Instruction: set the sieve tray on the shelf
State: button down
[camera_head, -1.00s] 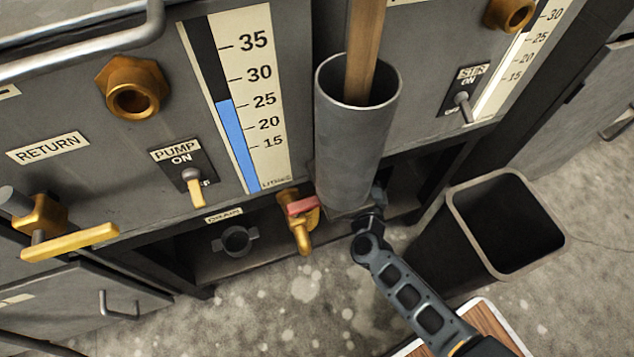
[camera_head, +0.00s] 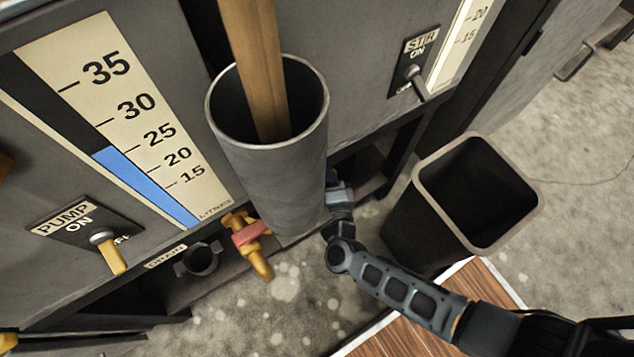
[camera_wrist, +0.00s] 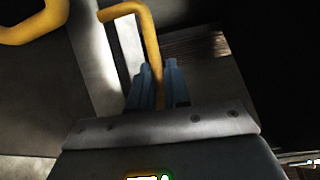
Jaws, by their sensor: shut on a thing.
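In the wrist view my gripper (camera_wrist: 158,75) has its two blue-grey fingers closed around a yellow bent handle (camera_wrist: 150,30), taken to be the sieve tray's. The tray's body cannot be clearly told apart; a grey panel (camera_wrist: 210,85) lies just beyond the fingers. In the head view my gripper (camera_head: 340,192) is low, at the dark opening under the grey machine, right of the wide grey tube (camera_head: 275,175). What it holds is hidden there. A low shelf (camera_head: 222,283) runs under the machine around the drain fitting.
A wooden stick (camera_head: 255,60) stands in the tube. A red-and-yellow valve (camera_head: 250,240) sticks out left of the tube. An open black bin (camera_head: 405,215) stands close right of my gripper. A wood-topped board (camera_head: 400,335) lies below my arm. Speckled floor is open at far right.

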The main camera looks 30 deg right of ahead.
notch_tip(320, 180, down, 7)
jog(key=b, duration=0.3)
jog(key=shift+a+r, duration=0.1)
jog(key=shift+r, duration=0.2)
jog(key=c, duration=1.1)
grip_release()
jog(key=p+v, duration=0.2)
jog(key=v, duration=1)
jog(key=shift+p, duration=0.4)
jog(key=s+d+r+n+y, duration=0.1)
jog(key=s+r+n+y, duration=0.1)
jog(key=s+r+n, duration=0.4)
jog(key=s+d+r+n+g+y, duration=0.1)
jog(key=s+r+n, duration=0.5)
jog(key=r, duration=1)
jog(key=s+d+r+n+y, duration=0.2)
jog(key=s+r+n+y, duration=0.1)
jog(key=s+r+n, duration=0.4)
notch_tip(320, 180, up, 4)
jog(key=n, duration=0.4)
jog(key=shift+d, duration=0.3)
